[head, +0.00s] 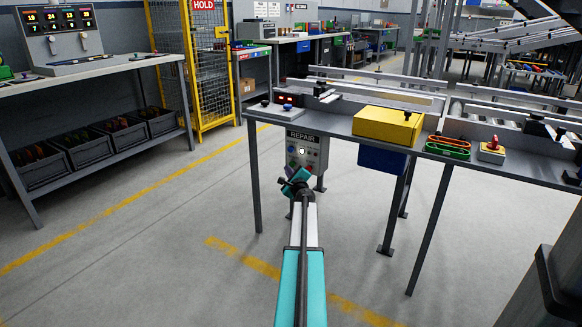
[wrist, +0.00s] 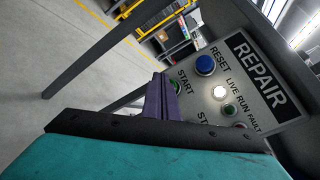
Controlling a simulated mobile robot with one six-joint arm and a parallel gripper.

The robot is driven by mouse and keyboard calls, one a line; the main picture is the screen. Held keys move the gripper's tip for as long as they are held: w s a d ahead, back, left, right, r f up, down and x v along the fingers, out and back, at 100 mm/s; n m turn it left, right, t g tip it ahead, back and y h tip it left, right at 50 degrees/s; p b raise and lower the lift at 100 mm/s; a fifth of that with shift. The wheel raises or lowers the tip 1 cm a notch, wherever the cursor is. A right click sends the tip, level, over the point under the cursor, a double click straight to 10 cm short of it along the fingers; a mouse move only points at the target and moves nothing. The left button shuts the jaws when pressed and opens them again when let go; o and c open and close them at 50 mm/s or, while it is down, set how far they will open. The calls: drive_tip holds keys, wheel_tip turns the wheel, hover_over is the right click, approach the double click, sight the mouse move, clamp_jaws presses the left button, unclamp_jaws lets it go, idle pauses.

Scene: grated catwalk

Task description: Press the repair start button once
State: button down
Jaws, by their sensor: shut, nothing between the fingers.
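The grey repair panel (head: 312,160) hangs below the front edge of the workbench, with a black REPAIR label; it fills the right of the wrist view (wrist: 262,118). The green start button (wrist: 176,87) sits under the word START, partly hidden by my fingers. A blue reset button (wrist: 205,65) is above it. A white LIVE lamp (wrist: 220,92) is lit, beside a green RUN lamp (wrist: 229,111). My gripper (wrist: 160,82) is shut and empty, its purple fingertips close beside the start button; contact cannot be told. In the head view my gripper (head: 295,178) covers the panel's lower left.
The workbench (head: 340,125) carries a yellow box (head: 388,125), with a blue bin (head: 382,158) beneath. Bench legs stand either side of the panel. Another bench (head: 95,68) is at left, by a yellow cage (head: 208,65). The floor between is clear.

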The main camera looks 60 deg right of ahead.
drive_tip(key=shift+d, duration=0.2)
idle(0.5)
drive_tip(key=shift+d, duration=0.2)
drive_tip(key=shift+d, duration=0.85)
idle(1.6)
drive_tip(key=shift+a, duration=0.15)
drive_tip(key=shift+a+b, duration=0.6)
drive_tip(key=shift+a, duration=0.5)
drive_tip(key=shift+a+b, duration=0.8)
drive_tip(key=shift+a, duration=1.75)
